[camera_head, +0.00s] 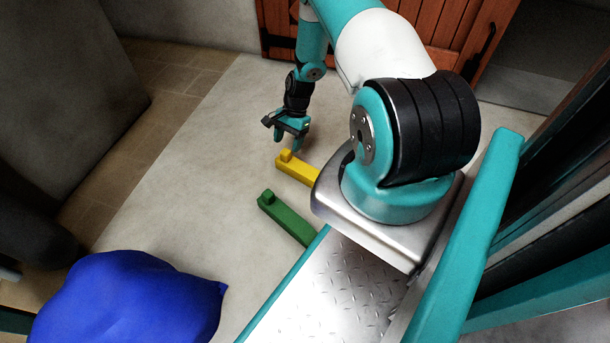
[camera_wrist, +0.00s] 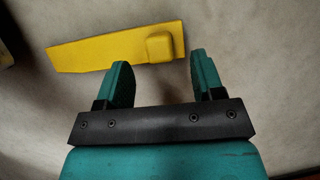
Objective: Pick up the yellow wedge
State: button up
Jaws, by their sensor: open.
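The yellow wedge (camera_head: 297,168) lies on the pale floor beside my base, its far right end hidden by my arm's mount. It has a raised block at its left end in the head view. In the wrist view the yellow wedge (camera_wrist: 105,50) lies crosswise beyond the fingertips, with its raised block at the right end. My gripper (camera_head: 291,143) hangs above the floor near the block end of the wedge. In the wrist view my gripper (camera_wrist: 160,62) is open and empty, with the wedge in front of and apart from its fingers.
A green wedge (camera_head: 285,217) lies on the floor nearer than the yellow one. A blue sack (camera_head: 125,300) sits at the lower left. A wooden door (camera_head: 450,30) stands at the back, and a grey block-like surface (camera_head: 65,90) at the left. Floor left of my gripper is clear.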

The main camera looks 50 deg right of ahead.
aim_at(286, 151)
jog(key=b+x, duration=0.3)
jog(key=x, duration=0.1)
jog(key=shift+a+f, duration=0.1)
jog(key=shift+f, duration=0.2)
jog(key=shift+r, duration=0.15)
grip_shut()
jog(key=shift+r, duration=0.15)
